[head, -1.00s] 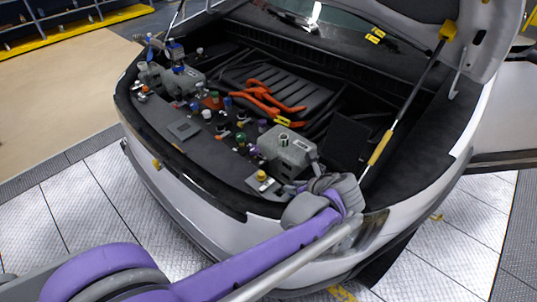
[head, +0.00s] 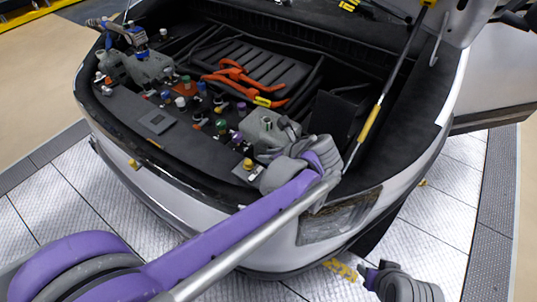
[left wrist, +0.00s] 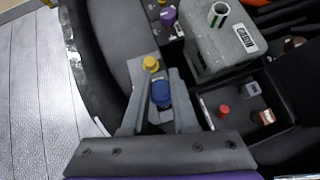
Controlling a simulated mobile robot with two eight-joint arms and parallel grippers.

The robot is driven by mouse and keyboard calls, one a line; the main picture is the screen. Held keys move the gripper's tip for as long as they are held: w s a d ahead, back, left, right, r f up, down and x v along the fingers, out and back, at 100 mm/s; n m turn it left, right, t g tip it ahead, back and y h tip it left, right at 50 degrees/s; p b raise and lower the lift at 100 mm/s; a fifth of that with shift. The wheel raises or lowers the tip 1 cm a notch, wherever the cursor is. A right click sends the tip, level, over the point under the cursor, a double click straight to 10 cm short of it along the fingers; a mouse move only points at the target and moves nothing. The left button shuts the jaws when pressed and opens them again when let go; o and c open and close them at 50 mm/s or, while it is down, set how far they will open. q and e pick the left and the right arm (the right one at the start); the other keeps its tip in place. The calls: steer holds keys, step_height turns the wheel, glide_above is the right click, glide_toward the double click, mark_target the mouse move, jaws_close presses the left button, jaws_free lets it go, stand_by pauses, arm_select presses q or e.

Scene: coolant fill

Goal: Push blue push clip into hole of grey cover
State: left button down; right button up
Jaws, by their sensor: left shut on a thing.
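The blue push clip (left wrist: 160,94) shows in the left wrist view between the two grey fingers of my left gripper (left wrist: 159,84), which is shut on it. A small grey plate (left wrist: 143,72) lies just beyond the fingertips and bears a yellow cap (left wrist: 151,63); it may be the grey cover. Its hole is not visible, and I cannot tell whether the clip touches it. In the head view, my left gripper (head: 270,172) is at the front right of the engine bay, beside the yellow cap (head: 248,164). It hides the clip there. A grey part, probably of my right arm, shows at bottom right.
A grey box with a green-rimmed neck (head: 264,134) stands close behind my left gripper, and also shows in the left wrist view (left wrist: 222,45). Several coloured caps, orange cables (head: 245,85) and a yellow-sleeved hood strut (head: 369,124) are around. The flat black panel left of the gripper has free room.

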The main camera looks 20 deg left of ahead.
arm_select(q)
steer(key=shift+f+b, duration=2)
steer(key=shift+f, duration=0.9)
steer(key=shift+f+b, duration=0.5)
steer(key=shift+f, duration=0.2)
steer(key=shift+r, duration=0.15)
steer(key=shift+r+p, duration=0.25)
steer(key=shift+p, duration=0.05)
steer(key=shift+f, duration=0.25)
stand_by(0.9)
steer(key=shift+r, duration=0.25)
steer(key=shift+f, duration=0.25)
stand_by(1.7)
steer(key=shift+w+r, duration=0.1)
steer(key=shift+r, duration=0.15)
stand_by(0.3)
